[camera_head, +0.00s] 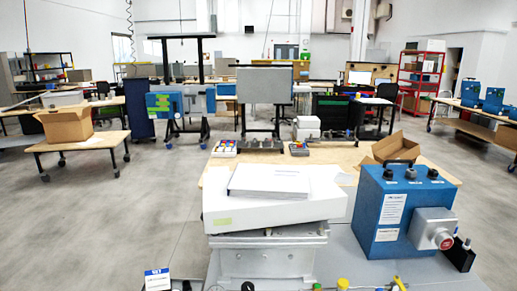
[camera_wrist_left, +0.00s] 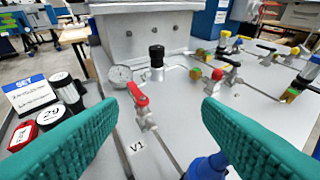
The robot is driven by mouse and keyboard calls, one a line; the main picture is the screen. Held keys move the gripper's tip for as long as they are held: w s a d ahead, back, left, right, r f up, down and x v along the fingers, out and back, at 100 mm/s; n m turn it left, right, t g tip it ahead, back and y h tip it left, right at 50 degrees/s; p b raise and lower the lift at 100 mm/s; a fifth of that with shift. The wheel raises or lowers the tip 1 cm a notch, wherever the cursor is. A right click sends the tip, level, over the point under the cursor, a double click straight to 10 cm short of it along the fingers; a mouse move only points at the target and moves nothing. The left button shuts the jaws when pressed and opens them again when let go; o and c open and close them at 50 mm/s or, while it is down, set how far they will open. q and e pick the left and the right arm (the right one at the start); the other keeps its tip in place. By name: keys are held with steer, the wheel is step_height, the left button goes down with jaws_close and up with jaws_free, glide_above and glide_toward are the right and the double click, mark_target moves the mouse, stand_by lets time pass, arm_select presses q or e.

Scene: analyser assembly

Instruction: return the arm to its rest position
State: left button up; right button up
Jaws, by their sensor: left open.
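My left gripper (camera_wrist_left: 158,104) shows in the left wrist view as two teal, ribbed fingers spread wide apart. It is open and nothing is held between them. Beyond and between the fingers is a valve with a red handle (camera_wrist_left: 138,95) on a grey panel (camera_wrist_left: 185,98), beside a label reading V1. The fingers appear apart from the valve. Neither of my arms shows in the head view, and my right gripper is in neither view.
The panel carries a round gauge (camera_wrist_left: 120,75), a black knob (camera_wrist_left: 156,55) and several more valves. A blue fitting (camera_wrist_left: 207,167) lies low near the right finger. Dark cylinders and a SET sign (camera_wrist_left: 32,94) stand left. A blue box (camera_head: 400,205) stands right in the head view.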

arm_select(q)
steer(key=shift+s+d+f+n+g+y, duration=0.15)
steer(key=shift+s+d+f+g+y, duration=0.2)
steer(key=shift+s+d, duration=0.25)
steer(key=shift+s+d+f+n+g+y, duration=0.15)
steer(key=shift+s+d+f+g+y, duration=0.15)
steer(key=shift+s+d, duration=0.25)
steer(key=s+a+n+g+y, duration=0.2)
steer(key=s+a+g+y, duration=0.1)
steer(key=s, duration=0.6)
steer(key=s+a+n+g+y, duration=0.2)
steer(key=s+a+g, duration=0.1)
steer(key=s, duration=0.6)
step_height(320, 180, down, 28)
steer(key=s+g+b, duration=0.1)
steer(key=s+g, duration=0.1)
steer(key=s+a+f+g, duration=0.1)
steer(key=s+a+f, duration=0.1)
steer(key=s+f, duration=1.4)
steer(key=shift+a+m+b, duration=0.35)
steer(key=shift+m+b, duration=0.05)
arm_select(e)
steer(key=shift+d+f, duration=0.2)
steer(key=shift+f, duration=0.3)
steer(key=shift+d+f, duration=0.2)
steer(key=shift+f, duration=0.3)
